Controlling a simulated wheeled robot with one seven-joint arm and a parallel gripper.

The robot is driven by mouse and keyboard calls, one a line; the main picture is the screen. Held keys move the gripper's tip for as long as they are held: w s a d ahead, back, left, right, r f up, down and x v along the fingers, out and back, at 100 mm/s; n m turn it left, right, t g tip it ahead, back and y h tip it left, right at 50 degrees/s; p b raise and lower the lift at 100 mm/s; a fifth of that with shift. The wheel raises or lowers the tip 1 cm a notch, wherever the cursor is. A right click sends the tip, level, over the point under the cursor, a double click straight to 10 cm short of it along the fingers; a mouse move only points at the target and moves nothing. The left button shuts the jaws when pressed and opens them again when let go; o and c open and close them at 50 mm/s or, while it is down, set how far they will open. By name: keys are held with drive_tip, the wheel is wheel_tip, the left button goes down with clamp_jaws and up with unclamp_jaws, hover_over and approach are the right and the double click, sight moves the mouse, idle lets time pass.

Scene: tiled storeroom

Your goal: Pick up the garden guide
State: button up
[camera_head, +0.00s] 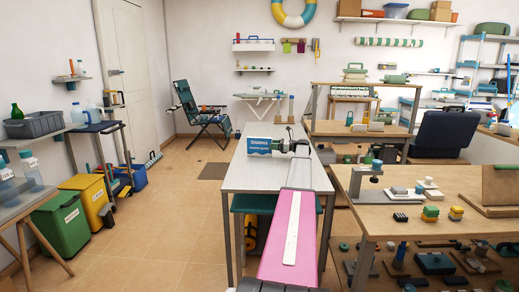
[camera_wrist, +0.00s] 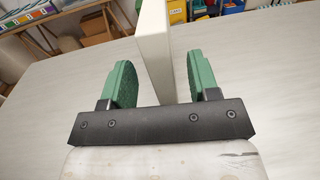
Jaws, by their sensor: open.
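A book with a white and teal cover (camera_head: 262,147) stands upright on the long light-topped table in the head view. Its lettering is too small to read surely; it appears to be the garden guide. In the wrist view its pale edge (camera_wrist: 155,45) rises between the two green finger pads. My gripper (camera_wrist: 160,84) is open around it, with visible gaps on both sides, the wider one at left. In the head view my gripper (camera_head: 293,147) is at the book's right end, and my arm partly hides the table behind it.
The long table (camera_head: 250,178) is otherwise mostly clear around the book. A wooden workbench (camera_head: 440,225) with blocks and tools stands close at right. Green (camera_head: 62,225) and yellow bins (camera_head: 88,200) stand at left, with open tiled floor between.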

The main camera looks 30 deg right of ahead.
sight(266, 157)
drive_tip(key=x, duration=0.4)
drive_tip(key=shift+w+a+f, duration=0.1)
drive_tip(key=shift+w+f, duration=0.05)
drive_tip(key=shift+f, duration=0.05)
clamp_jaws()
drive_tip(key=shift+r, duration=0.1)
